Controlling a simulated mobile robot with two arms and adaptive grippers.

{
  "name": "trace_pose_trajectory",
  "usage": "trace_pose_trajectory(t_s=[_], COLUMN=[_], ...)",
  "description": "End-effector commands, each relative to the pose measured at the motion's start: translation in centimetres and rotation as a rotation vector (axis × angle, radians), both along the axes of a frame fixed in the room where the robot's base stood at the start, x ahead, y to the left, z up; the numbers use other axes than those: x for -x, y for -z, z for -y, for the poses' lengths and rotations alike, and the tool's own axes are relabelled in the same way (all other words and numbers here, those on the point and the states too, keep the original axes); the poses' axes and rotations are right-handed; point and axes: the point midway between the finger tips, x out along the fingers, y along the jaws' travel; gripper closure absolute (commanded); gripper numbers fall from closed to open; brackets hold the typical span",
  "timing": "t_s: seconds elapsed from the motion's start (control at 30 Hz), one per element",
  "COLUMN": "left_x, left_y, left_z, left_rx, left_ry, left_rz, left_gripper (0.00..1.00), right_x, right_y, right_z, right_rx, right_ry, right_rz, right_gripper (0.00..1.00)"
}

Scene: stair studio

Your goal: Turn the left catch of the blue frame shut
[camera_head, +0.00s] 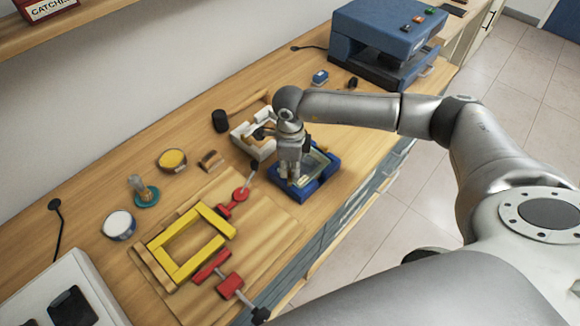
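The blue frame (328,178) lies flat on the wooden bench, right of the bench's middle, with a pale greenish panel inside it. My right gripper (295,180) points down over the left part of the frame. It hides that part, and I cannot make out the left catch. My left gripper is out of view.
A white open tray (242,138) stands just behind the frame, beside a black-headed mallet (221,121). A yellow frame (162,256) with red clamps (230,284) lies to the left on a board. A blue machine (385,30) stands at the back right.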

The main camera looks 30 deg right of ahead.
Motion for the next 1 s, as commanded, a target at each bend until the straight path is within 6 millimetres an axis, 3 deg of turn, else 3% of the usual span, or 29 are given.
trace_pose_trajectory(t_s=[0.47, 1.0], left_x=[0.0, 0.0], left_y=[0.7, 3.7], left_z=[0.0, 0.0], left_rx=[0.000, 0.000], left_ry=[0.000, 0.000], left_rz=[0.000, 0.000], left_gripper=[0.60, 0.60], right_x=[0.1, 0.9], right_y=[0.2, 0.2], right_z=[0.2, 1.0], right_rx=[0.000, 0.000], right_ry=[0.070, 0.483], right_rz=[0.001, 0.003], right_gripper=[1.00, 1.00])
